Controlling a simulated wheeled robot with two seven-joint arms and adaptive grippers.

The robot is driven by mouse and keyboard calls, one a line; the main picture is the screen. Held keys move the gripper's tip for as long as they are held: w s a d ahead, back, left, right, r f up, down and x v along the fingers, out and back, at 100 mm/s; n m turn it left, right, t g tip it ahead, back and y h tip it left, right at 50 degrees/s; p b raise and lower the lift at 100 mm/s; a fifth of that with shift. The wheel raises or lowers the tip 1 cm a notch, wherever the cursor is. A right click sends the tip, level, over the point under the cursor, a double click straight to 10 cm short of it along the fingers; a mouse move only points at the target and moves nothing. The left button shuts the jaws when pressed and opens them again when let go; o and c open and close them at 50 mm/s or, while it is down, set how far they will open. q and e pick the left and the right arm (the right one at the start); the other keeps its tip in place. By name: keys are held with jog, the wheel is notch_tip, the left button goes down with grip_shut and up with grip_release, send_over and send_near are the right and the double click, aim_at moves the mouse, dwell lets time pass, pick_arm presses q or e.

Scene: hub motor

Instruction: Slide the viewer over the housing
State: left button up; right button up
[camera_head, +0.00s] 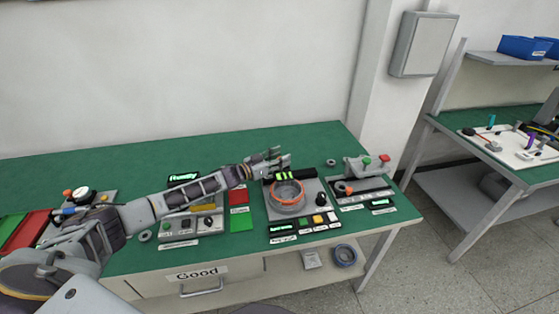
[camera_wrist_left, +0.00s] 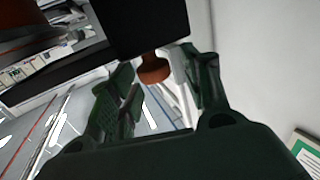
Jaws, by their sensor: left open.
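The round housing (camera_head: 287,196), grey with an orange ring on top, sits on a grey base plate at the right part of the green table. Right behind it in the head view is a small dark block with bright green marks (camera_head: 283,176), which seems to be the viewer. In the left wrist view a large black box (camera_wrist_left: 150,22) with an orange-brown knob (camera_wrist_left: 154,68) fills the top middle; I take it for the same viewer. My left gripper (camera_head: 272,158) is open at that block, and the knob shows between its fingertips (camera_wrist_left: 157,65), with no clear contact. My right gripper is not in view.
A fixture with green and red knobs (camera_head: 368,163) stands to the right. A grey control box (camera_head: 192,224) and red and green tiles (camera_head: 241,210) lie left, near my forearm. The back of the table is clear.

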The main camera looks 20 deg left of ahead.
pick_arm(q)
jog(key=shift+r, duration=4.35)
jog(key=shift+s+a, duration=0.1)
jog(key=shift+s, duration=0.05)
